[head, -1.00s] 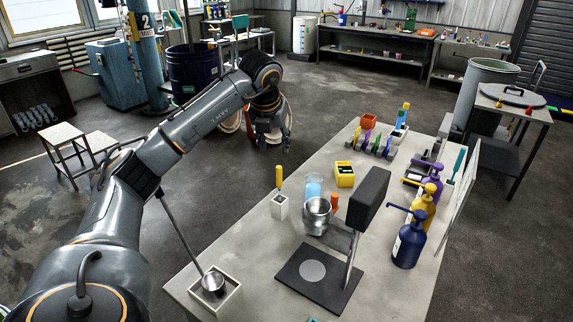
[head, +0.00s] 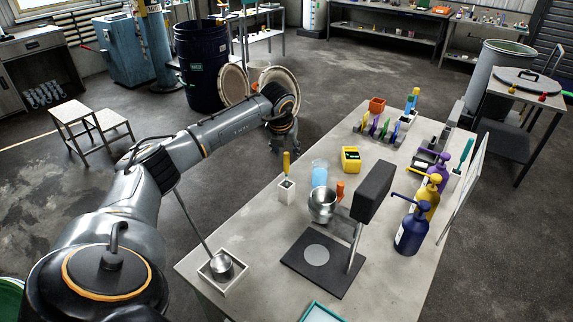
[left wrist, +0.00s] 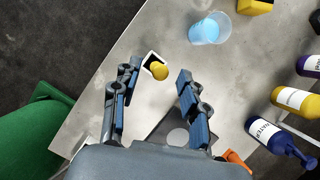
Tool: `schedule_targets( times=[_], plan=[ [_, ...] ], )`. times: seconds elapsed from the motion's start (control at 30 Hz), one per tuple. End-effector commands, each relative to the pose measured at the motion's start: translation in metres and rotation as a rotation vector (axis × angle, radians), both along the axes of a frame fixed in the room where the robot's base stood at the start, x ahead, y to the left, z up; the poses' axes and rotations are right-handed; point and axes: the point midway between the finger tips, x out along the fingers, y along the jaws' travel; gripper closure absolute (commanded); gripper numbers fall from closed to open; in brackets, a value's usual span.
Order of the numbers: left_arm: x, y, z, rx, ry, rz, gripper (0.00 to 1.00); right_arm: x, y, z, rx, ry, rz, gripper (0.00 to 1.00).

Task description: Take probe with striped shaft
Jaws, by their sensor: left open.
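A probe with a yellow handle (head: 286,161) stands upright in a small white square holder (head: 286,190) near the left edge of the table. The right gripper is out of view.
A blue cup (head: 319,172), a metal beaker (head: 322,204) and a yellow block (head: 351,159) stand near the holder. A black stand (head: 323,265) is in front. Pump bottles (head: 411,234) line the right side. A ladle rests in a white tray (head: 235,282).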

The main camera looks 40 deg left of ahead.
Motion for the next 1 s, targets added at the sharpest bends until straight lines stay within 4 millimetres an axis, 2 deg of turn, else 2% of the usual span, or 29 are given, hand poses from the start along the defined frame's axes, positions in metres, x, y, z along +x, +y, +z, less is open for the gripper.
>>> schedule_targets(
  times=[0.03,0.2,0.4,0.43,0.63,1.0],
  plan=[
    [0.002,0.001,-0.005,-0.001,0.004,0.0,0.56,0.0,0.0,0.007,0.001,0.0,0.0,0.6],
    [0.007,0.003,-0.018,0.0,-0.001,0.0,0.56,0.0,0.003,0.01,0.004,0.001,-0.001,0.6],
    [0.008,0.004,-0.02,0.0,-0.001,0.0,0.56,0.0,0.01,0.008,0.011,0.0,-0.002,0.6],
    [0.008,0.004,-0.02,0.0,-0.001,0.0,0.58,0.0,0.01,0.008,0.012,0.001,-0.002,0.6],
    [0.008,0.004,-0.019,0.0,-0.001,0.0,0.99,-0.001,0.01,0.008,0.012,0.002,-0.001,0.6],
    [0.008,0.004,-0.017,0.001,-0.003,0.0,1.0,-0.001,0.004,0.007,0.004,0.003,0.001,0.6]
  ],
)
